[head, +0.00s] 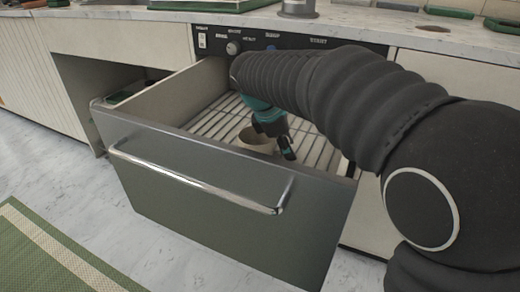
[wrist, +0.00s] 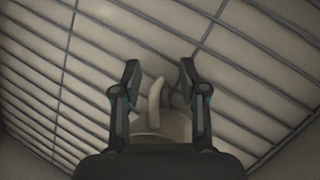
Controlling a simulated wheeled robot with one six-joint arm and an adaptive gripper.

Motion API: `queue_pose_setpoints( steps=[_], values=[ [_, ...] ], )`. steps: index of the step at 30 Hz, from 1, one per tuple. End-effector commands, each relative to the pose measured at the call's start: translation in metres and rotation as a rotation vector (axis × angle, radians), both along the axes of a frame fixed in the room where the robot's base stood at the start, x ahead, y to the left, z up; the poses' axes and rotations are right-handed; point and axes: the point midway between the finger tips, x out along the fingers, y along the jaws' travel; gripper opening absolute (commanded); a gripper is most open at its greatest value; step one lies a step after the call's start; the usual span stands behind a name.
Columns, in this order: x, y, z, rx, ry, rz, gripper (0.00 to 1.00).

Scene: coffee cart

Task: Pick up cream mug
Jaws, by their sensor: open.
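The cream mug (head: 257,141) stands inside the open drawer, on its slatted rack, near the front panel. In the wrist view the mug (wrist: 164,124) shows at the bottom middle, with its handle (wrist: 156,92) pointing up the picture between my fingers. My gripper (head: 270,142) reaches down into the drawer at the mug, and part of the mug is hidden by it. In the wrist view my gripper (wrist: 158,78) is open, one finger on each side of the handle, with gaps visible. The mug's lower part is hidden behind my gripper's body.
The grey drawer front (head: 220,200) with its metal bar handle (head: 200,180) stands pulled out. The wire rack (head: 215,120) around the mug looks empty. A control panel with a knob (head: 233,47) sits behind, under the marble counter (head: 200,18). A green mat (head: 45,255) lies on the floor.

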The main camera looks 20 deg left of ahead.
Motion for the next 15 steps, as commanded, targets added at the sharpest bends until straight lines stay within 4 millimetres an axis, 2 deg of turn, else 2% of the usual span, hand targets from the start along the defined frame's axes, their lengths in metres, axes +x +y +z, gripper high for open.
queue_pose_setpoints(
  steps=[3,4,6,9,15],
  values=[
    [-0.0001,0.0001,0.0006,0.000,0.000,0.000,0.43],
    [-0.0001,0.0001,0.0006,0.000,0.000,0.000,0.38],
    [-0.0002,0.0001,0.0007,0.000,0.000,0.000,0.20],
    [-0.0002,0.0002,0.0006,0.000,0.000,0.000,0.00],
    [-0.0001,0.0003,0.0011,0.000,-0.001,0.000,0.00]
  ],
)
